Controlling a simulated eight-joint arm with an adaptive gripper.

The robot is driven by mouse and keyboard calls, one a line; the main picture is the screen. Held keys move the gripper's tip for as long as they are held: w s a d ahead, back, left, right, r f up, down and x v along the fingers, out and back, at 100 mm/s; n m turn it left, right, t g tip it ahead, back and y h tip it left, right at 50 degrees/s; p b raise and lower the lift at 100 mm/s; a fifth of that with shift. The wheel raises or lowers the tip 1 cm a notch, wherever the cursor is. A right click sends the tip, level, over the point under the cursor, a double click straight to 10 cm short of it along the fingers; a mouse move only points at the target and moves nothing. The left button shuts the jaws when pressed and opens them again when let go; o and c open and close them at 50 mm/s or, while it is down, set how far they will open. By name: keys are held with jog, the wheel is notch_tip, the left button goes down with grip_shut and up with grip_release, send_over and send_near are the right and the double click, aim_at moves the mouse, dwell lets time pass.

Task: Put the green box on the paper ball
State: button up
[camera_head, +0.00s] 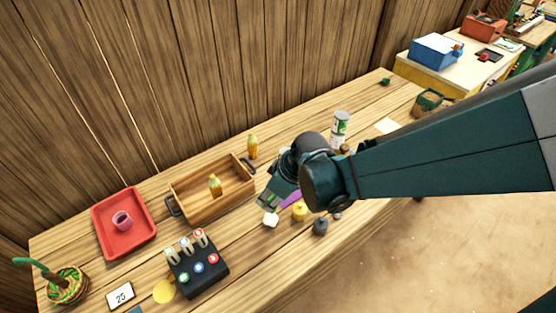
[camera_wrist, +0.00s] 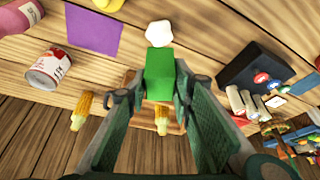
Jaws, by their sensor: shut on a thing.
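The green box (camera_wrist: 165,78) is between the fingers of my gripper (camera_wrist: 162,88) in the wrist view, and the gripper is shut on it. The white paper ball (camera_wrist: 159,33) shows just beyond the box's far edge. In the head view the paper ball (camera_head: 271,219) lies on the wooden table right below the tip of my gripper (camera_head: 269,203). The box is hard to make out there, hidden by or merged with the dark fingers. I cannot tell whether box and ball touch.
A wooden tray (camera_head: 184,204) holding a yellow corn-like thing stands left of my gripper. A black button box (camera_head: 202,278) is at front left, a red tray (camera_head: 105,244) with a pink cup farther left. A yellow weight (camera_head: 299,211) and dark weight (camera_head: 320,227) stand right of the ball.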

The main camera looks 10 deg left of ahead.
jog(key=shift+f, duration=1)
jog(key=shift+f+b, duration=0.5)
jog(key=shift+f, duration=1.6)
jog(key=shift+f, duration=0.1)
jog(key=o, duration=0.9)
jog(key=shift+r, duration=0.2)
jog(key=shift+p+v, duration=1.1)
jog(key=shift+v, duration=4.85)
